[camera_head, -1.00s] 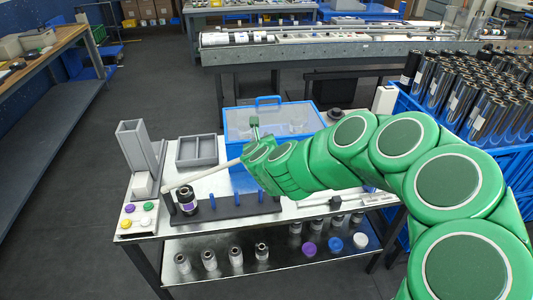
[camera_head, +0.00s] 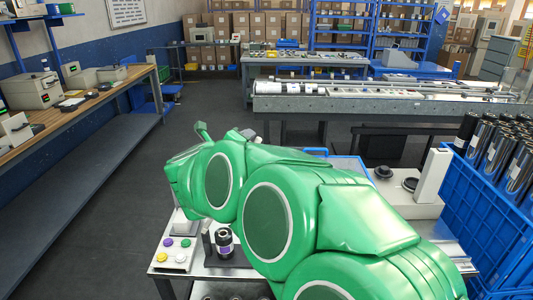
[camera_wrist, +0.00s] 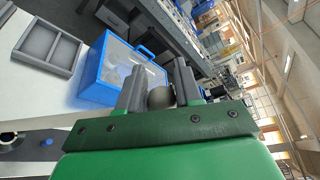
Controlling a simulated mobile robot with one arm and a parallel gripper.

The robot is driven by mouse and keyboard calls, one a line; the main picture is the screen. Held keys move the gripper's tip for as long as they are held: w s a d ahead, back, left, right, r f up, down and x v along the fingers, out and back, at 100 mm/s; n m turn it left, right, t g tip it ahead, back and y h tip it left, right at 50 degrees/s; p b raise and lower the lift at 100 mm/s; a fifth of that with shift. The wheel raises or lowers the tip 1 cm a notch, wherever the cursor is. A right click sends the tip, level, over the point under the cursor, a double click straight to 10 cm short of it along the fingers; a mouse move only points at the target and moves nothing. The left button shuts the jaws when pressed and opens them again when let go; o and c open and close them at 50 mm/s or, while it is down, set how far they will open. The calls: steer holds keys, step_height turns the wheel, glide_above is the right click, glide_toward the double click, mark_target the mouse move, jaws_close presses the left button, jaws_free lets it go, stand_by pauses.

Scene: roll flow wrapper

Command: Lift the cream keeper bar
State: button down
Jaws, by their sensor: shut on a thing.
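My gripper (camera_wrist: 160,92) shows in the wrist view with its two grey fingers close on either side of a rounded dull grey end (camera_wrist: 160,98). I take this to be the end of the keeper bar; its cream length is not visible in either current view. A dark roller (camera_head: 223,242) with a pale label stands upright beside a short dark post (camera_head: 206,241) at the bench's left part.
Coloured buttons (camera_head: 174,252) sit at the bench's left corner. The wrist view shows a blue-framed clear bin (camera_wrist: 122,72), a grey divided tray (camera_wrist: 48,46) and a blue peg (camera_wrist: 46,142). A blue crate of rollers (camera_head: 500,205) stands right. Floor to the left is free.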

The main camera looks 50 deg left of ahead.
steer(key=s+a+r+n+t, duration=0.1)
steer(key=s+a+r+n, duration=0.1)
steer(key=s+a, duration=0.3)
steer(key=shift+s+a+r, duration=0.15)
steer(key=shift+a+r, duration=0.05)
steer(key=shift+a, duration=0.05)
stand_by(0.3)
steer(key=c, duration=0.8)
jaws_free()
steer(key=shift+c, duration=0.2)
steer(key=shift+s, duration=0.1)
steer(key=v, duration=0.7)
steer(key=shift+s+d, duration=0.2)
steer(key=shift+s, duration=0.05)
